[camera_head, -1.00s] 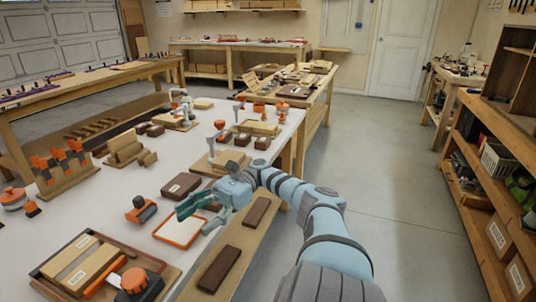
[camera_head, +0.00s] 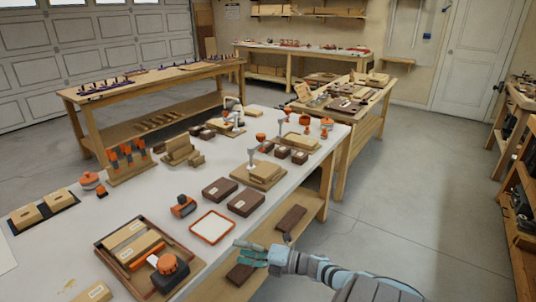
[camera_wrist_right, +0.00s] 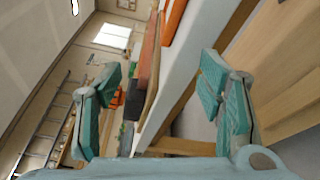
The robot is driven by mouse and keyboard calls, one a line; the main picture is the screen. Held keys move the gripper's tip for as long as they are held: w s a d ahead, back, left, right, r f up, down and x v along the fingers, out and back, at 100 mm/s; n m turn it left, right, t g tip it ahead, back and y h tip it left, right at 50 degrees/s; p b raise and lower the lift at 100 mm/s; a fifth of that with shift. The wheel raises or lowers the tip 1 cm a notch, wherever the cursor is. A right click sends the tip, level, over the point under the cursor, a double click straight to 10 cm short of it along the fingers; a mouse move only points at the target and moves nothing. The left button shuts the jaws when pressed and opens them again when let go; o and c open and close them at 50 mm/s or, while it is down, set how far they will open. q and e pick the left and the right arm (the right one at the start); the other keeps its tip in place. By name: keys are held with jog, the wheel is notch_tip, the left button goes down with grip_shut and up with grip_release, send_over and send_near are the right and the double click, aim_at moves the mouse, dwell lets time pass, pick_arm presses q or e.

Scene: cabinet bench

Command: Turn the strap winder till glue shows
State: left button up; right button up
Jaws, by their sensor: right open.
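What looks like the strap winder is an orange and dark knobbed piece (camera_head: 167,266) at the near end of the white bench. It sits against light wooden blocks (camera_head: 138,248) in a dark-rimmed tray (camera_head: 103,246). I cannot make out any glue. My right gripper (camera_head: 250,253) is to the right of the tray, by the bench's front edge, apart from the winder. In the right wrist view its teal fingers (camera_wrist_right: 160,100) are spread wide with nothing between them. My left gripper is out of view.
An orange-rimmed white panel (camera_head: 212,227), an orange-and-grey tool (camera_head: 183,206) and dark brown blocks (camera_head: 246,202) lie behind the tray. More fixtures and clamps crowd the bench's far end. Dark blocks (camera_head: 291,219) lie on the lower shelf. The floor (camera_head: 420,200) at right is open.

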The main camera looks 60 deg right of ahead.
jog(key=s+a+f+m+g+h+p, duration=0.1)
jog(key=s+f+m+g+h, duration=0.1)
jog(key=f+m, duration=0.4)
jog(key=s+a+f+m+g+h+p, duration=0.1)
jog(key=s+f+m+g+h+p, duration=0.1)
jog(key=s+f+m, duration=0.4)
notch_tip(320, 180, down, 4)
jog(key=shift+s+r+m+g+h, duration=0.1)
jog(key=shift+s+m+g+h, duration=0.2)
jog(key=shift+s+g+h, duration=0.6)
